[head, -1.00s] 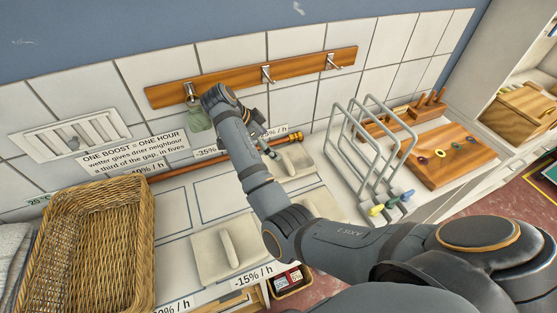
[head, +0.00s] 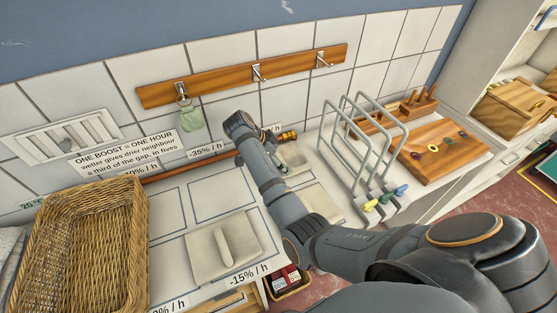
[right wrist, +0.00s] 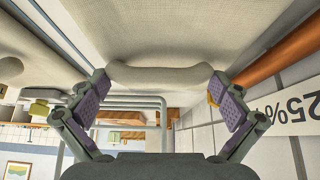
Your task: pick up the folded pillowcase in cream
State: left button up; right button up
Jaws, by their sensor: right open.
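Flat cream folded cloths with a raised ridge lie on the white worktop. In the head view one (head: 222,248) is at the front middle, and another (head: 297,157) is at the back, partly hidden by my right arm. I cannot tell by colour which is the named pillowcase. My right gripper (head: 281,163) is at the back cloth. In the right wrist view its open fingers (right wrist: 159,88) stand either side of the ridge of a cream woven cloth (right wrist: 165,35), with no visible grip on it. My left gripper is not in view.
A wicker basket (head: 82,245) stands at the left. A grey wire rack (head: 362,145) stands just right of my right gripper, with a wooden board (head: 443,152) beyond. A copper pipe (head: 190,165) runs along the wall.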

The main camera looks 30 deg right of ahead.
jog(key=shift+s+a+r, duration=0.1)
jog(key=shift+a, duration=0.05)
jog(key=c, duration=0.7)
jog(key=shift+c, duration=1.3)
